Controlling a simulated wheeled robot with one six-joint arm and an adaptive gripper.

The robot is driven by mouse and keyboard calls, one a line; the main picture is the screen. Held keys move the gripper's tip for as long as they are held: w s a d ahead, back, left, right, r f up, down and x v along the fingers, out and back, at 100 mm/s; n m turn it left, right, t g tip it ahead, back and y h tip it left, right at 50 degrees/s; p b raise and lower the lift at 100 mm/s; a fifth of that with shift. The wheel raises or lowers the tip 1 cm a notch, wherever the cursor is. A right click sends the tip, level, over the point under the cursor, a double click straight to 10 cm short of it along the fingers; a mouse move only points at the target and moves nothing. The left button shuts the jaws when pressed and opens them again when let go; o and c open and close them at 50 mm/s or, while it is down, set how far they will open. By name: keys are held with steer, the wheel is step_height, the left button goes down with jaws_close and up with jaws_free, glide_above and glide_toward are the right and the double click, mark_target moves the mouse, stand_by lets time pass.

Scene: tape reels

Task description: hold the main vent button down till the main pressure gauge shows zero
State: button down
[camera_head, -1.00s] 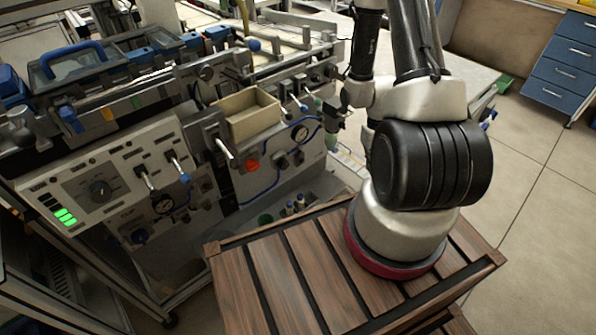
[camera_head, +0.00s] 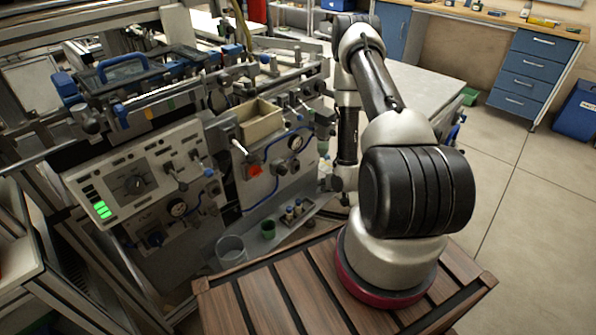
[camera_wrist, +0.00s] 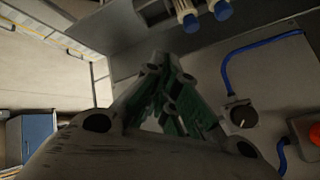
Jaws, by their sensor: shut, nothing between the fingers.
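A red button (camera_head: 255,171) sits on the lower grey panel of the machine in the head view. In the wrist view it shows as a red-orange button (camera_wrist: 314,133) at the right edge, partly cut off. I cannot tell which is the main one or read either needle. My gripper (camera_wrist: 163,68) is shut and empty in the wrist view, apart from the button. In the head view I cannot make out its fingertips clearly.
A black knob (camera_wrist: 241,115) and blue hose (camera_wrist: 232,65) lie right of my gripper. Blue-capped bottles (camera_wrist: 219,9) are at the top edge. A beige bin (camera_head: 259,122) is above the red button.

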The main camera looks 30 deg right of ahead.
mark_target(298, 168)
stand_by(0.3)
steer(key=w+a, duration=0.3)
steer(key=w, duration=0.5)
steer(key=shift+w, duration=0.15)
stand_by(1.4)
steer(key=shift+w+a, duration=0.15)
steer(key=shift+w, duration=0.25)
